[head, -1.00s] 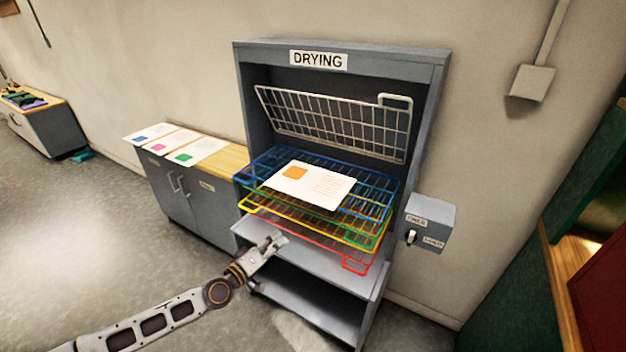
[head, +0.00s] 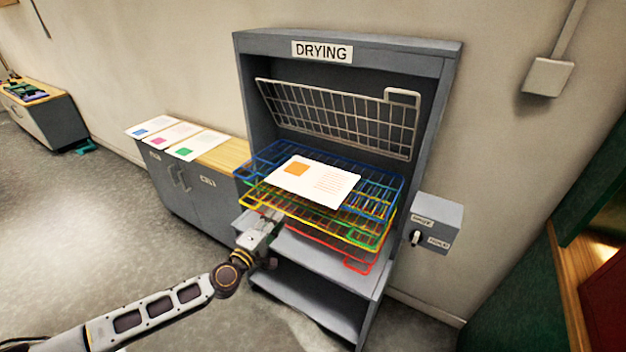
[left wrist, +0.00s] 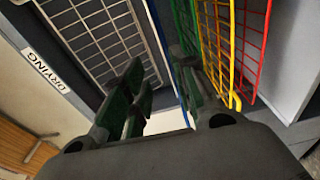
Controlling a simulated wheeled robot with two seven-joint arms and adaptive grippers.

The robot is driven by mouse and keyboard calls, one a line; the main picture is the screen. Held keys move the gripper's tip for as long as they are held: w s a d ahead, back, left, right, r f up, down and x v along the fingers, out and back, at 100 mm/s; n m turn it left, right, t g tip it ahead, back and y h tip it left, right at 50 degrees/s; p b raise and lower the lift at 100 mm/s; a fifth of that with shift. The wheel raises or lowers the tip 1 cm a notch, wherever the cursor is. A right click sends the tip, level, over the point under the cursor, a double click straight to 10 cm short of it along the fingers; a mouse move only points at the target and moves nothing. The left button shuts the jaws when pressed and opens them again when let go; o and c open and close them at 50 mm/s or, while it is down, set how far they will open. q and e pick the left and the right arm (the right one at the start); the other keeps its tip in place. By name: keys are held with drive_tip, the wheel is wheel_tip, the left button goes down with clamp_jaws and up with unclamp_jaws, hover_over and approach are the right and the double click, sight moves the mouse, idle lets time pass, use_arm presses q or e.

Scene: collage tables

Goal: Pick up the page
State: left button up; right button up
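A white page (head: 325,184) with an orange square and faint text lines lies flat on the blue rack (head: 262,163) in the drying cabinet. Its front left edge sits close to the rack's front. My left gripper (head: 272,214) is just in front of the racks, below and left of the page, and holds nothing that I can see. In the left wrist view the left gripper's fingers (left wrist: 163,75) stand apart. A white patch shows between them; I cannot tell whether it is the page. My right gripper is in neither view.
Yellow, green and red racks (head: 360,267) stick out below the blue one. A white wire rack (head: 340,118) is tilted up above. Several other pages (head: 196,145) lie on the side cabinet at left. A switch box (head: 437,223) is on the right.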

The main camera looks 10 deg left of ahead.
use_arm(q)
drive_tip(key=shift+w+a+n, duration=0.1)
drive_tip(key=shift+a+n, duration=0.05)
drive_tip(key=shift+n, duration=0.15)
drive_tip(key=x, duration=0.8)
drive_tip(key=shift+w, duration=0.3)
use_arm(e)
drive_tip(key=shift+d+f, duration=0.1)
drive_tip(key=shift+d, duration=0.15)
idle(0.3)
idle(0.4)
use_arm(q)
drive_tip(key=b+x, duration=0.1)
drive_tip(key=x, duration=0.4)
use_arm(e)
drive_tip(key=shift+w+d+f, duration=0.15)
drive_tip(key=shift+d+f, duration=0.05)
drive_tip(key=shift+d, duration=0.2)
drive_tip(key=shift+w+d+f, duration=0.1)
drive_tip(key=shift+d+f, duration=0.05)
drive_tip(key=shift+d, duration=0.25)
